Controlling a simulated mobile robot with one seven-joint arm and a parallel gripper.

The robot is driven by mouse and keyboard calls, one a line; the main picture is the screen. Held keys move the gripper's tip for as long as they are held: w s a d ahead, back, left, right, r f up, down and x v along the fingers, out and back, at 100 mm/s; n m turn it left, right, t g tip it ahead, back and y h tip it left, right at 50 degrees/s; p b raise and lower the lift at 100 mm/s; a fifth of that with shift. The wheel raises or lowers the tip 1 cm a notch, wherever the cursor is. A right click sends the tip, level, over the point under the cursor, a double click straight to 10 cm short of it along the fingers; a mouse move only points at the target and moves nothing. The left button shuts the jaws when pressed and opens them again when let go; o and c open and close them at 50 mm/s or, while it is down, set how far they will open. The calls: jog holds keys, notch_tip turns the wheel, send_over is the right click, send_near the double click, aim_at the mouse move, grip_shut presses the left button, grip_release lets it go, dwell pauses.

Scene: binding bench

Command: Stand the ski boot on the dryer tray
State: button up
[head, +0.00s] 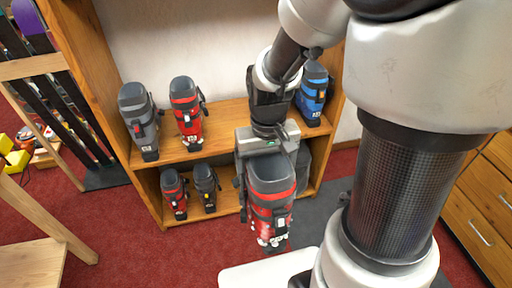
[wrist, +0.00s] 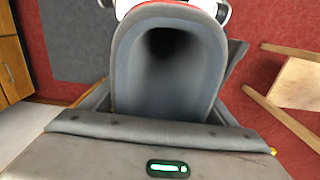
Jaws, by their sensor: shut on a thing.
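A red and dark grey ski boot (head: 270,203) hangs roughly upright in front of the shelf in the head view. My gripper (head: 267,150) is shut on the boot's upper cuff from above. In the wrist view the boot's open grey top (wrist: 168,75) fills the middle, and the gripper body with a green light lies below it. A flat dark grey sheet (head: 325,207) lies on the floor to the right of the boot, and it also shows in the wrist view (wrist: 72,40). I cannot tell whether it is the dryer tray. The boot's sole is apart from the shelf.
A wooden shelf (head: 203,153) behind holds several other boots, including a grey one (head: 140,118) and a blue one (head: 314,92). Skis (head: 60,95) stand in a rack at left. A wooden stool (head: 35,262) is front left, drawers (head: 483,205) at right. Red carpet between is clear.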

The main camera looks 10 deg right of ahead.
notch_tip(320, 180, up, 12)
jog(key=p, duration=0.9)
jog(key=shift+p, duration=0.35)
jog(key=shift+w, duration=0.15)
jog(key=w+p, duration=0.6)
jog(key=w, duration=0.3)
jog(key=shift+d+f, duration=0.15)
jog(key=shift+f, duration=0.1)
jog(key=shift+w, duration=0.1)
